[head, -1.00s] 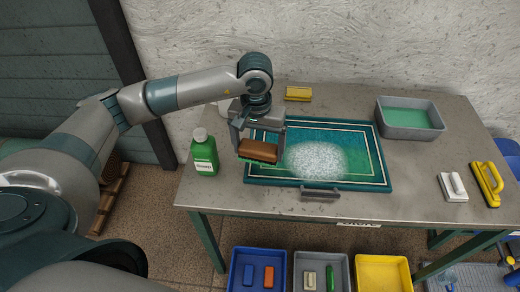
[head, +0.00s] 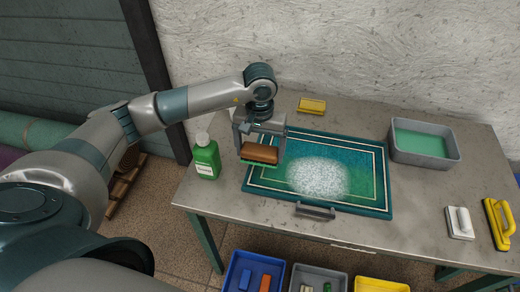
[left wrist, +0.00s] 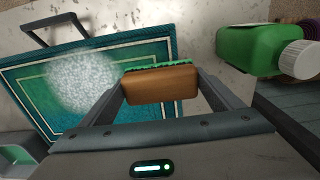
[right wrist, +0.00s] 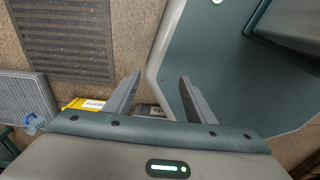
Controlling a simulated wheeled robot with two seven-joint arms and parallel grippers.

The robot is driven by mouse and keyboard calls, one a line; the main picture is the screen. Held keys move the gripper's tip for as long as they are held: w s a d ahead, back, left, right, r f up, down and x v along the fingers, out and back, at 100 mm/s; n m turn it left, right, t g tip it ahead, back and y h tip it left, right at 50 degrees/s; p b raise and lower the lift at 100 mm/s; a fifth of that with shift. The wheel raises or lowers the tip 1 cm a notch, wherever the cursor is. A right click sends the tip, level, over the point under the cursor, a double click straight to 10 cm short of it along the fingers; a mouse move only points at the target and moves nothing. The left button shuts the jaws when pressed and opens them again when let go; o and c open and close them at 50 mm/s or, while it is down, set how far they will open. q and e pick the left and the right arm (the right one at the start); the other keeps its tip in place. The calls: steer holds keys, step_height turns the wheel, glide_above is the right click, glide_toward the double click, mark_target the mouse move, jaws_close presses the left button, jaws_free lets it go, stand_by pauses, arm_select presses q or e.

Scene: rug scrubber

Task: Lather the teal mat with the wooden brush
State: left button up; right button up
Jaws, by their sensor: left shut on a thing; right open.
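The teal mat (head: 368,198) lies on the grey table with a patch of white lather (head: 318,178) around its middle. It also shows in the left wrist view (left wrist: 30,90). My left gripper (head: 260,150) is shut on the wooden brush (head: 262,153), which has a brown block and green bristles facing down. The brush is over the mat's left edge; I cannot tell whether the bristles touch. The brush fills the space between the fingers in the left wrist view (left wrist: 162,85). My right gripper (right wrist: 158,98) is open and empty, above the floor, away from the table.
A green bottle (head: 206,158) stands left of the mat. A grey tub of green liquid (head: 452,157) is at the back right. A yellow block (head: 312,105) lies behind the mat. Bins stand below the front edge.

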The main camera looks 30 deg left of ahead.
arm_select(q)
steer(key=shift+f, duration=0.95)
steer(key=shift+f+b, duration=0.4)
steer(key=shift+f, duration=0.95)
arm_select(e)
steer(key=shift+w+d+f, duration=0.35)
steer(key=shift+d+f, duration=0.2)
steer(key=shift+a, duration=0.2)
steer(key=shift+a, duration=0.25)
arm_select(q)
steer(key=shift+f+b, duration=0.2)
steer(key=shift+b, duration=0.2)
arm_select(e)
steer(key=shift+d+f, duration=0.1)
steer(key=shift+f, duration=0.2)
arm_select(q)
steer(key=shift+f, duration=0.1)
arm_select(e)
steer(key=shift+d+f, duration=0.1)
steer(key=shift+d, duration=0.1)
